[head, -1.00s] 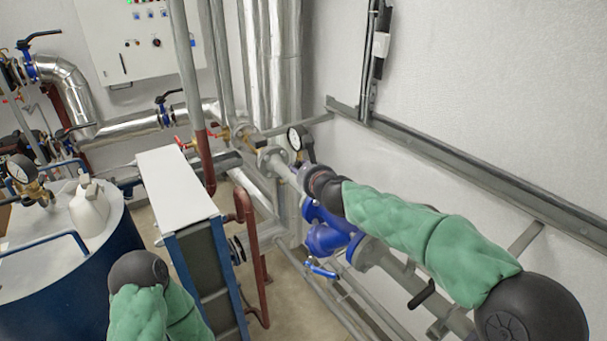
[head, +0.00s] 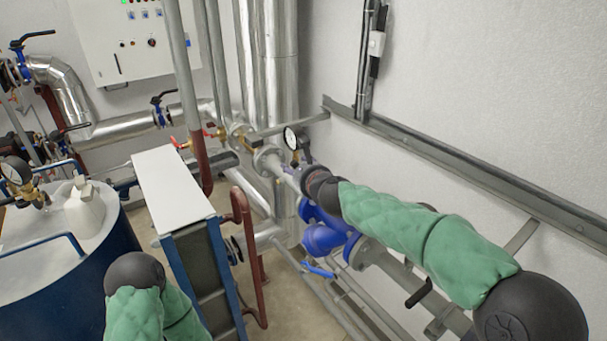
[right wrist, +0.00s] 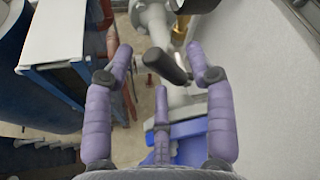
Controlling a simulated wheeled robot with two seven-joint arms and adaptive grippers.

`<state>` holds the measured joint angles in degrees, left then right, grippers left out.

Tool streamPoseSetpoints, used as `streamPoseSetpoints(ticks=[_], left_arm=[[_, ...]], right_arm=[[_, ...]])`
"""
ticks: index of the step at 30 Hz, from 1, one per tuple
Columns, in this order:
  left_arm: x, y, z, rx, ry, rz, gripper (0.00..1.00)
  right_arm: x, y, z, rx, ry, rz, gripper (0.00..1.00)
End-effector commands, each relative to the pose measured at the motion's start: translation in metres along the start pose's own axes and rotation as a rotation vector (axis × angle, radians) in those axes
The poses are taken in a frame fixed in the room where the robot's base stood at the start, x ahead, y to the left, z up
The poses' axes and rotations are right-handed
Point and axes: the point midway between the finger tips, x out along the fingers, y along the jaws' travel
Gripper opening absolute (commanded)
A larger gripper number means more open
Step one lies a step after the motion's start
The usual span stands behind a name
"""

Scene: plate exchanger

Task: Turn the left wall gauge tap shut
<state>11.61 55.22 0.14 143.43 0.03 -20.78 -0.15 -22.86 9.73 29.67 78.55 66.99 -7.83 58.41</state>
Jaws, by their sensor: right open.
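A round white-faced wall gauge (head: 291,137) with a dark body stands on the grey pipe near the wall in the head view. In the right wrist view, a dark round body (right wrist: 197,5) and a brass fitting (right wrist: 181,27) show at the top. A dark cylindrical handle (right wrist: 166,67) lies between the spread purple fingers of my right gripper (right wrist: 160,62). The gripper is open; I cannot tell whether any finger touches the handle. In the head view my right arm hides most of this gripper. My left gripper is out of view.
Blue valve bodies (head: 325,240) sit on the pipe below my right arm. The plate exchanger (head: 175,185) stands to the left, with a brown pipe (head: 245,240) beside it. A blue tank (head: 65,260) is at far left. The wall closes the right side.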

Motion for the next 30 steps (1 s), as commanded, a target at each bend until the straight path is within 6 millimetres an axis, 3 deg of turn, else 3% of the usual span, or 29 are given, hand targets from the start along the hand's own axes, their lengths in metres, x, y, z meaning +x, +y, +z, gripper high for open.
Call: streamPoseSetpoints(ticks=[5, 18, 24, 30], left_arm=[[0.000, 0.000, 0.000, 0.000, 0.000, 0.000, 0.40], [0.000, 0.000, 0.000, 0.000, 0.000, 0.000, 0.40], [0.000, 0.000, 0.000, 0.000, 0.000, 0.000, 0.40], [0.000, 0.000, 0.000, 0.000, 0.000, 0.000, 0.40]], right_arm=[[-0.020, -0.001, 0.001, 0.000, -0.001, -0.001, 0.56], [-0.097, 0.000, 0.000, 0.000, 0.000, 0.000, 0.56], [-0.113, 0.000, 0.000, 0.000, 0.000, 0.000, 0.56], [-0.116, 0.001, -0.001, 0.000, 0.001, 0.001, 0.56]])
